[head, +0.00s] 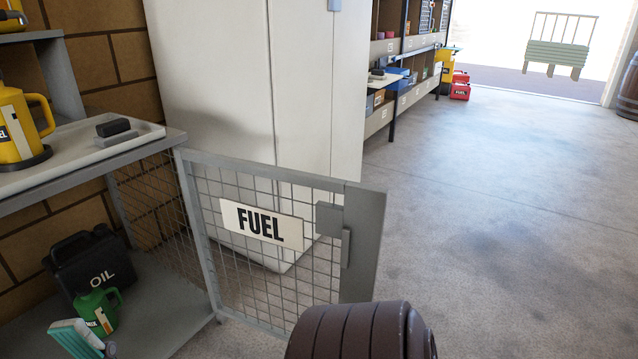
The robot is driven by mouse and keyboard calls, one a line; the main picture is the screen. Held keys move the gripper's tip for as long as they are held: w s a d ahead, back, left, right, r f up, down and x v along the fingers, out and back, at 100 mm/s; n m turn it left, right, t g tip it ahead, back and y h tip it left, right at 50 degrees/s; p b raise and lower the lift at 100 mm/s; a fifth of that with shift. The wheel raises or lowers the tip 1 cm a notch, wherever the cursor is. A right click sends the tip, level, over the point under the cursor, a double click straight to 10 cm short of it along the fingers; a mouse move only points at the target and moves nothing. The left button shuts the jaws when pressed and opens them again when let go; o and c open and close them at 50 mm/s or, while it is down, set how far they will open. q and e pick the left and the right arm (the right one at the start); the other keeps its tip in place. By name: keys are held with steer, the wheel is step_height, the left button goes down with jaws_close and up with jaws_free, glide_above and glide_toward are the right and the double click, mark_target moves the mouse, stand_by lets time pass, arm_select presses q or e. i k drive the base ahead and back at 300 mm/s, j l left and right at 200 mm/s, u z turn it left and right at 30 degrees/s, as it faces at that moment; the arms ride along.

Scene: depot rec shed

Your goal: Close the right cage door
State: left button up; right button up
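The cage door (262,196) is a grey metal frame with wire mesh and a white FUEL sign (262,225). It stands open, swung out from a hinge side at the right front of the cage under the worktop. A grey latch plate (330,218) with a handle (346,248) is on its free edge, at the right. The lower part of that edge is hidden in the foreground. The cage interior (170,305) is open to view. Neither of my grippers is in view.
Inside the cage stand a black OIL can (90,265), a green can (97,312) and a teal-and-white item (76,338). A yellow can (18,125) stands above on a tray (120,142). A white cabinet (235,80) stands behind the door. The floor (500,230) at right is clear.

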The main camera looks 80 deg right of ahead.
mark_target(363, 211)
steer(key=k+l, duration=0.25)
steer(key=l, duration=0.25)
steer(key=k+l+u, duration=0.1)
steer(key=k+l, duration=0.15)
steer(key=l, duration=0.2)
steer(key=k+l+u, duration=0.1)
steer(key=k+l, duration=0.2)
steer(key=l, duration=0.2)
steer(key=k+l, duration=0.3)
steer(key=l, duration=0.15)
steer(key=k+l+u, duration=0.1)
steer(key=k+l, duration=0.2)
steer(key=l, duration=0.15)
